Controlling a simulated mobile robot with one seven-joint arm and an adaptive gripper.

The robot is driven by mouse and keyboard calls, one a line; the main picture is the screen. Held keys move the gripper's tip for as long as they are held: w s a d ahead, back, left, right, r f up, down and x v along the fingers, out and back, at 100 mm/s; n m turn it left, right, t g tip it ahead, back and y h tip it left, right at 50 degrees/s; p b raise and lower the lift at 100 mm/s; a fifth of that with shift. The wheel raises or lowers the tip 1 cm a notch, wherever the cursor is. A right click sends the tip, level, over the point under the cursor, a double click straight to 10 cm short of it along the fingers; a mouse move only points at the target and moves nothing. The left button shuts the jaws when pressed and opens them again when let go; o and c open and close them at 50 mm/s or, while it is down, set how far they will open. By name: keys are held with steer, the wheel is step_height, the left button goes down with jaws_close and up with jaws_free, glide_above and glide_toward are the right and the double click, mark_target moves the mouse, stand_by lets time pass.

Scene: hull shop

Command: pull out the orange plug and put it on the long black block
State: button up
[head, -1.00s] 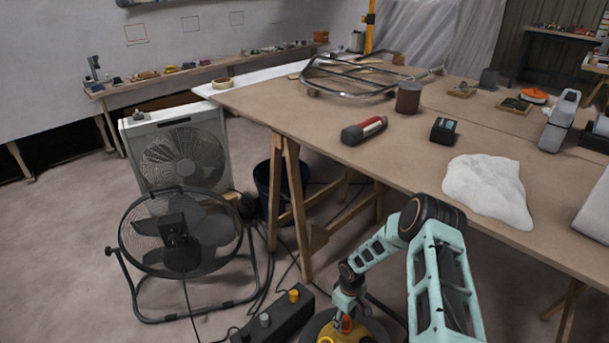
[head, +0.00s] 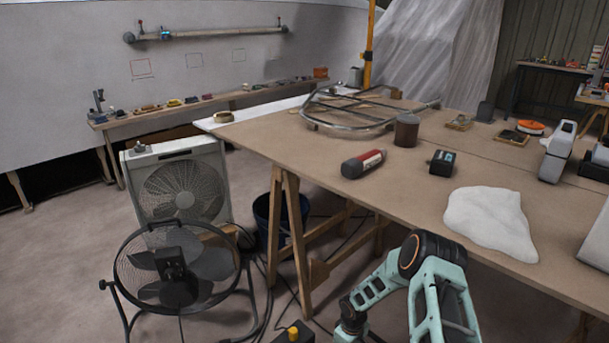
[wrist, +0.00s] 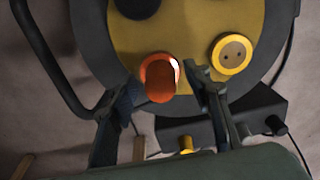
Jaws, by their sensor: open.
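The orange plug (wrist: 158,84) sits against the yellow face of a round cable reel (wrist: 186,22) in the wrist view. My gripper (wrist: 163,82) is open, with one finger on each side of the plug in the picture; contact cannot be told. The long black block (wrist: 172,130) lies beyond the reel's rim, partly hidden by my fingers. A yellow plug (wrist: 186,144) and a dark plug stand on it. In the head view only the yellow plug (head: 293,334) and a sliver of the block show at the bottom edge, and my gripper is out of frame.
A yellow socket (wrist: 231,54) is right of the orange plug on the reel. A black tubular frame (wrist: 45,60) runs along the left. In the head view, a floor fan (head: 178,265) and a wooden worktable (head: 290,150) stand near my arm.

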steer(key=shift+c, duration=0.4)
stand_by(0.5)
jaws_close()
steer(key=shift+r, duration=0.1)
steer(key=shift+r+p, duration=1.65)
steer(key=shift+r, duration=1.3)
